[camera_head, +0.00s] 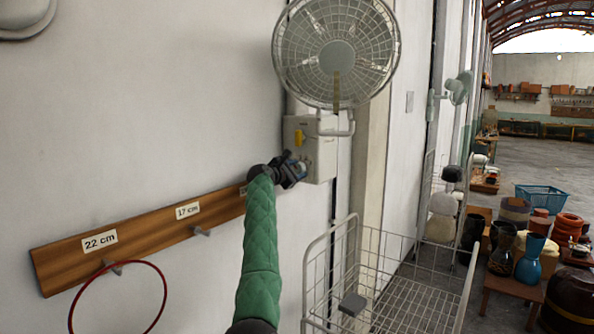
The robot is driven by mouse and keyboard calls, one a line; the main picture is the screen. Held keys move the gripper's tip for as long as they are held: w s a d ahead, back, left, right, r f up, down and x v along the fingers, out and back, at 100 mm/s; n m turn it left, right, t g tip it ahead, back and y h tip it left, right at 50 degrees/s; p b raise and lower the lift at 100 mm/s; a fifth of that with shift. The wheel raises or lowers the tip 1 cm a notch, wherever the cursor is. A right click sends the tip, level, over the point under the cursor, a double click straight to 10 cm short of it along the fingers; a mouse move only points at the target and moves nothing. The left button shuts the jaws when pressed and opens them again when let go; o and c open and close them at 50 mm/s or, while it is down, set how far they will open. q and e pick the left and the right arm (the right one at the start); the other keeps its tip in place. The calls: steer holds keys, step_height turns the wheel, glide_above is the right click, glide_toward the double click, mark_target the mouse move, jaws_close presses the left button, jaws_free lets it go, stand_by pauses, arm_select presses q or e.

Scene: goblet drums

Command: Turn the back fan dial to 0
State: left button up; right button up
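A light grey control box (322,150) is mounted on the wall below a round caged fan (336,55). A yellow part (299,137) sits on the upper left of the box's face. My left arm, in a green quilted sleeve, reaches up to the box. My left gripper (300,170), dark with a bluish part by its fingers, is at the lower left of the box's face, below the yellow part. Its fingers overlap the box, and I cannot tell whether they hold a dial. Any dial there is hidden, and no dial marking is readable. My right gripper is not in view.
A wooden peg board (140,238) with size labels and a red hoop (120,300) is on the wall at left. A white wire basket (395,300) stands below the box. A second, smaller fan (459,88) is farther along the wall. Pots and drums fill the right side.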

arm_select(q)
steer(key=shift+o, duration=1.1)
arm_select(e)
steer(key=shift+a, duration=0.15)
arm_select(q)
steer(key=shift+s+a, duration=0.1)
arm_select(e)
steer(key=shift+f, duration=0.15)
arm_select(q)
steer(key=shift+s+a+b, duration=0.2)
steer(key=shift+s+b, duration=0.05)
steer(key=shift+b, duration=0.15)
steer(key=b+v, duration=0.3)
steer(key=v, duration=0.3)
steer(key=shift+s+a+b, duration=0.3)
steer(key=shift+b, duration=0.1)
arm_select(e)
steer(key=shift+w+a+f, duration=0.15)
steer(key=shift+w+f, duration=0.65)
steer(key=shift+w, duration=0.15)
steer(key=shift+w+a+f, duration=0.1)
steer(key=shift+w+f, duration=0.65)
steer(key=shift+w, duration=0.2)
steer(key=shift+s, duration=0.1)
